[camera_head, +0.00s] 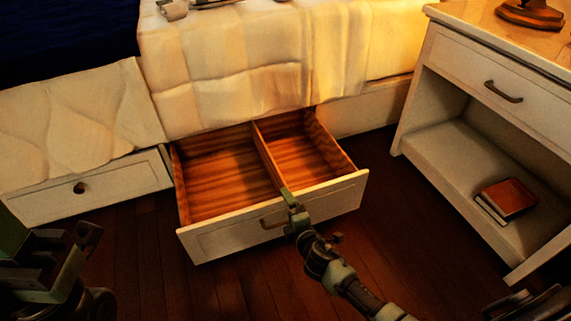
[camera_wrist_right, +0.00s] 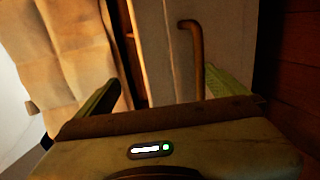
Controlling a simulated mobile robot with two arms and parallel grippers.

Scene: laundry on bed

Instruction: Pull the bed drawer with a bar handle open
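The bed drawer with a bar handle is pulled out from under the bed in the head view, and its pale front (camera_head: 320,200) stands well forward of the frame. Its wooden inside is empty and split by a divider. The bar handle (camera_head: 268,222) is partly hidden by my right gripper (camera_head: 290,203). In the right wrist view the handle (camera_wrist_right: 195,60) shows between the spread fingers of my right gripper (camera_wrist_right: 165,95), which do not visibly clamp it. My left gripper (camera_head: 70,250) is at the lower left, away from the drawer; its finger gap is unclear.
A shut drawer with a round knob (camera_head: 79,188) is to the left. A nightstand (camera_head: 440,70) stands at the right, with a red book (camera_head: 508,198) on its lower shelf. A checked blanket (camera_head: 240,60) hangs above the open drawer. Dark floor (camera_head: 200,290) is clear in front.

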